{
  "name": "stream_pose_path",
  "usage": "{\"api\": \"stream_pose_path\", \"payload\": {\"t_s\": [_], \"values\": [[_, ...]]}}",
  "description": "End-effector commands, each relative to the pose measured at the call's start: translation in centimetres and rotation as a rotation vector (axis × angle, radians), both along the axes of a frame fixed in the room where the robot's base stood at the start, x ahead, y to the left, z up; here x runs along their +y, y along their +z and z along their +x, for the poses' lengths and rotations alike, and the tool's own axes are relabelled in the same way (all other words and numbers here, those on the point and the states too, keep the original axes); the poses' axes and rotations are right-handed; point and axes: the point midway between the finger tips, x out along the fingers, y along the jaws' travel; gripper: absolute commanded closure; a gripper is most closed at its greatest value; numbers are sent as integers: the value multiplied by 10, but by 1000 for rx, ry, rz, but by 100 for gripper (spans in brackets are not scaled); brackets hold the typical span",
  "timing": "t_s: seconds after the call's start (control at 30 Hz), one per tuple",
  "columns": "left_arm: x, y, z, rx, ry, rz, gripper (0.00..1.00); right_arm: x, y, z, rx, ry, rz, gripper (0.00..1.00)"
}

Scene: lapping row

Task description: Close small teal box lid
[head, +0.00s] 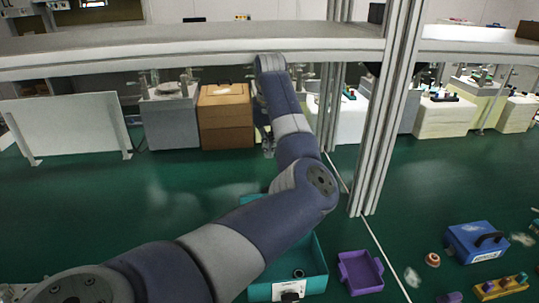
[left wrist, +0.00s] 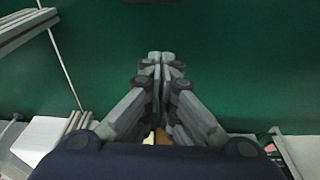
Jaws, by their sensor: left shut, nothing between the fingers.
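A teal box (head: 318,268) stands at the bottom middle of the head view, with a white and black label on its front. It is open at the front part, and a small dark ring (head: 299,273) shows inside. My left arm crosses in front of it and hides much of the box; I cannot make out its lid clearly. My left gripper (head: 268,148) is beyond the box, in front of the brown cabinet, pointing down. In the left wrist view the left gripper (left wrist: 161,60) is shut and empty above green surface. My right gripper is not in view.
A purple tray (head: 361,273) sits right of the teal box, and a blue case (head: 477,243) with a dark handle farther right. An aluminium post (head: 386,120) and a grey horizontal beam (head: 200,45) stand near my arm.

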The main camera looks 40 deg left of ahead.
Motion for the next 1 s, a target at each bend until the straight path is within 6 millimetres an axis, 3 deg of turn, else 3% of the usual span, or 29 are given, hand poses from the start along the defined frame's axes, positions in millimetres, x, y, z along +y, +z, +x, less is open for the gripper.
{"api": "stream_pose_path", "payload": {"t_s": [0.2, 0.43, 0.67, 1.0], "values": [[5, -40, 4, 4, -1, -2, 100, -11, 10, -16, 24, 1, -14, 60], [12, -90, 10, 4, -2, -1, 100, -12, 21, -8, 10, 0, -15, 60], [-7, -83, -5, -1, 1, 1, 100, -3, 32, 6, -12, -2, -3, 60], [-18, -83, -15, 0, 1, 1, 100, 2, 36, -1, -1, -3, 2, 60]]}}
